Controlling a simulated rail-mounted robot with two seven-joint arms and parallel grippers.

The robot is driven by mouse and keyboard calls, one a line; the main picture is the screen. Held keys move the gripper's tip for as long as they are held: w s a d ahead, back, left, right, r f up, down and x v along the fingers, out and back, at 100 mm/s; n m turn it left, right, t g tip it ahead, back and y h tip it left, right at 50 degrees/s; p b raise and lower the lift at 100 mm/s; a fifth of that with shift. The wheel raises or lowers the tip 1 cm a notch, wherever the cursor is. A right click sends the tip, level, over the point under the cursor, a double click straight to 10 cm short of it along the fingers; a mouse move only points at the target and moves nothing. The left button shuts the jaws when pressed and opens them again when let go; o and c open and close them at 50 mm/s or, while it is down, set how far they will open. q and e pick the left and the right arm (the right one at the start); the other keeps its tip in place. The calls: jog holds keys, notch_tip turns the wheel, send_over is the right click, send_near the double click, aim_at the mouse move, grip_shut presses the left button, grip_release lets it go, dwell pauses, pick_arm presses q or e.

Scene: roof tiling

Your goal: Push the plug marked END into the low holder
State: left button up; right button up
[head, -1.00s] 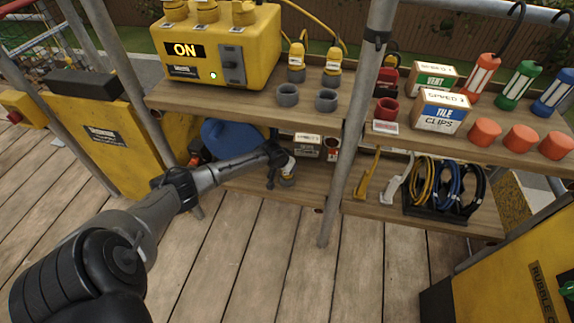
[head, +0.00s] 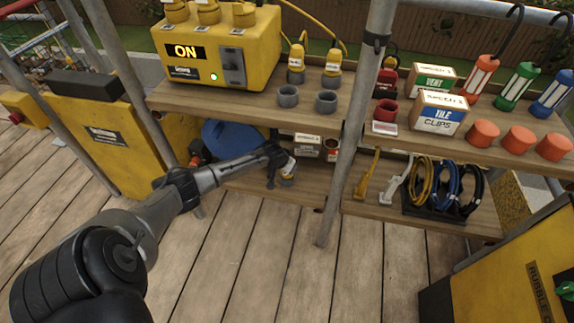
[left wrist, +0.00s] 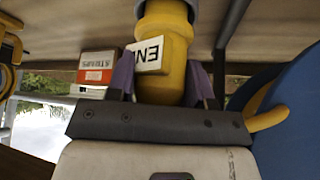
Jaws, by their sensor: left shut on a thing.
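My left gripper (head: 284,164) is at the lower shelf, under the upper board. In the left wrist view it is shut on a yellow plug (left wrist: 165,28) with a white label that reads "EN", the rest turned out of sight. The label appears upside down there. A grey round piece (left wrist: 190,4) meets the plug's far end at the top edge of that view. In the head view the low grey holder (head: 287,181) is right below the plug, on the lower shelf. How deep the plug sits in it I cannot tell. My right gripper is not in view.
A yellow power box (head: 215,50) reading ON, two empty grey holders (head: 288,96) and two standing yellow plugs (head: 332,68) are on the upper shelf (head: 240,108).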

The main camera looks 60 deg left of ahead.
aim_at(283, 176)
pick_arm(q)
jog(key=shift+f+b, duration=0.35)
jog(key=shift+f, duration=0.3)
dwell(0.4)
jog(key=o, duration=0.8)
jog(key=shift+c, duration=0.2)
jog(key=shift+p+v, duration=0.85)
jog(key=shift+p, duration=0.35)
jog(key=p+v, duration=0.3)
jog(key=p, duration=0.2)
jog(key=shift+s+r+p, duration=0.1)
jog(key=shift+r+p, duration=0.2)
jog(key=shift+p, duration=0.05)
jog(key=shift+p+v, duration=2.85)
jog(key=shift+p, duration=1.35)
